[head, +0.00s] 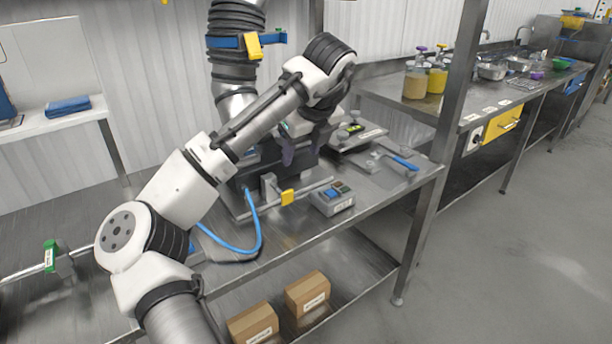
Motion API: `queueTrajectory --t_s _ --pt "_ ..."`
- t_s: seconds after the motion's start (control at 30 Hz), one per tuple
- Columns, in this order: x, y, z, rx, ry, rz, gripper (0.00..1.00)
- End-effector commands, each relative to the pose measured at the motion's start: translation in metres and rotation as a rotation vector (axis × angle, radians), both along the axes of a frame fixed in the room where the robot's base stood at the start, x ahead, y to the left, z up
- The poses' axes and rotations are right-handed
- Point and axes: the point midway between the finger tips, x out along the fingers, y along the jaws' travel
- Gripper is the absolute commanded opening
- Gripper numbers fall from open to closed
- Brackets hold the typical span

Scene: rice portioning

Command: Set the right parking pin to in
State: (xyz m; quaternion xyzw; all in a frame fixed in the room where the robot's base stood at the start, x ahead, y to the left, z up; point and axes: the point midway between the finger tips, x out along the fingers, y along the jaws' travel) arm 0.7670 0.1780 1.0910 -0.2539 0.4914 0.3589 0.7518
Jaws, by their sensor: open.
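A yellow tag (287,197) sits on a metal bracket and rail at the front of the dark machine on the steel table. It looks like the right parking pin's place, but the pin itself is too small to make out, and I cannot tell whether it is in or out. A green tag (50,255) sits on a similar rail far to the left. My gripper (290,152) points down over the dark machine (262,172), above and behind the yellow tag and apart from it. Its dark fingers are small and partly blend with the machine; it is open and looks empty.
A grey control box (332,199) stands right of the yellow tag. A blue hose (258,232) loops in front of the machine. A blue-handled tool (402,162) lies at the table's right. Cardboard boxes (307,292) stand on the lower shelf. A steel post (447,130) rises at right.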

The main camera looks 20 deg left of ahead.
Motion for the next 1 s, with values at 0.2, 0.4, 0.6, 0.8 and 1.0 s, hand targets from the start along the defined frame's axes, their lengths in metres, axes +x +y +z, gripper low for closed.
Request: queueTrajectory --t_s 0.2,0.4,0.6,0.8,1.0 --pt "-0.001 0.009 -0.017 0.012 0.036 -0.003 0.53" --pt "0.008 0.018 -0.049 0.008 0.034 -0.003 0.53" --pt "0.016 0.028 -0.084 0.008 0.032 -0.003 0.53" --pt "0.023 0.038 -0.109 0.011 0.03 -0.001 0.53" --pt "0.028 0.044 -0.126 0.012 0.029 -0.002 0.53"
